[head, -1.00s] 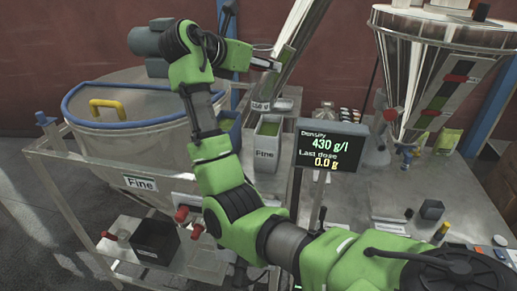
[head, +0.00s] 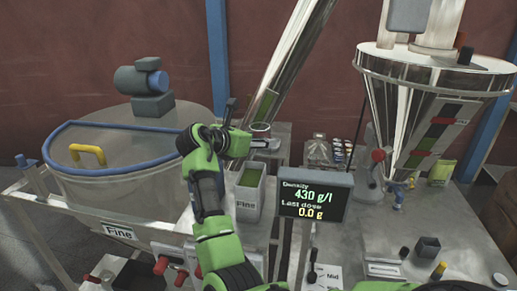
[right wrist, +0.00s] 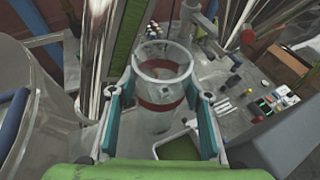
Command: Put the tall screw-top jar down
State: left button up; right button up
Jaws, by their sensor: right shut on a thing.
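The tall jar (right wrist: 162,75) is clear, open at the top, with a dark red band around it. In the right wrist view it stands between the two teal finger pads of my right gripper (right wrist: 162,103), which is shut on it. Whether the jar's base touches anything is hidden. My left gripper is not in view.
A slanted metal tube (head: 285,75) rises close behind the jar. A drum with a blue rim (head: 130,150) is at left. The density display (head: 315,198) stands right of the bin. A steel cone hopper (head: 420,95) is at right, over the metal table (head: 370,235).

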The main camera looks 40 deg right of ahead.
aim_at(253, 153)
jog(key=f, duration=0.2)
jog(key=f+p, duration=0.1)
jog(key=shift+a+f, duration=0.15)
jog(key=shift+a, duration=0.15)
jog(key=shift+f, duration=0.35)
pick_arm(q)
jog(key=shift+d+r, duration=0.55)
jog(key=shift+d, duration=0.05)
pick_arm(e)
jog(key=shift+d, duration=0.15)
jog(key=o, duration=0.8)
jog(key=shift+f, duration=0.15)
jog(key=shift+c, duration=0.2)
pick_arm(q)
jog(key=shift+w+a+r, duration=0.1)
pick_arm(e)
jog(key=o, duration=0.4)
